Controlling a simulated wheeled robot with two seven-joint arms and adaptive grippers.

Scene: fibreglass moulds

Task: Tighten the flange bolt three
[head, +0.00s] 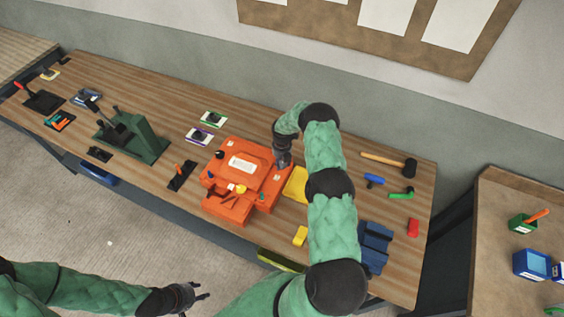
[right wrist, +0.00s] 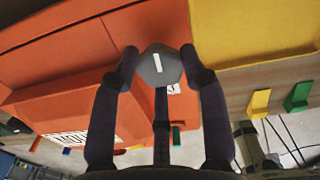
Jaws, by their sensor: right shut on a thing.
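The orange mould (head: 237,170) sits on the wooden workbench, with a white label on top and small coloured parts along its front. My right gripper (head: 283,160) reaches down at the mould's back right corner. In the right wrist view my right gripper (right wrist: 160,62) is shut on a dark grey hexagonal bolt head (right wrist: 160,72) with a white stripe, beside the orange flange. The head view hides this bolt behind the gripper. My left gripper (head: 190,297) is open and empty, low in front of the bench, away from the mould.
A yellow tray (head: 296,185) lies just right of the mould, partly behind my right arm. A black-headed mallet (head: 390,164), a green hammer (head: 402,194) and blue bins (head: 374,245) are further right. A green press (head: 138,138) stands to the left.

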